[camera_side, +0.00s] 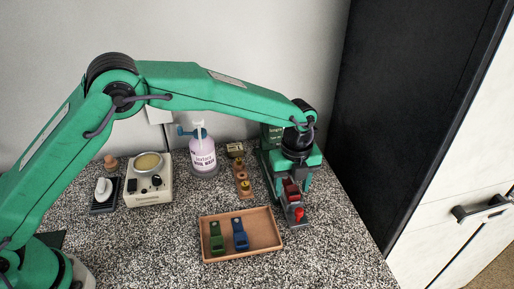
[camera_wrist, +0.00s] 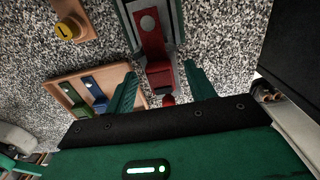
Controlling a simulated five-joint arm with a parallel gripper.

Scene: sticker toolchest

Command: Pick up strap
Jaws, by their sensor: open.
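A red strap (camera_wrist: 151,45) with a round light stud lies along a grey and green holder (camera_wrist: 174,17) in the wrist view. It also shows in the side view (camera_side: 292,190), below my gripper. A green strap (camera_side: 217,236) and a blue strap (camera_side: 240,235) lie side by side in a shallow tan tray (camera_side: 270,247). My gripper (camera_wrist: 162,80) is open. Its green fingers are apart, one to each side of the red strap's near end in the wrist view. I cannot tell whether they touch it.
A pump bottle (camera_side: 203,154), a cream device (camera_side: 149,180) and a dark pad with a white object (camera_side: 103,190) stand further left. A dark cabinet (camera_side: 425,100) rises beyond the table's right edge.

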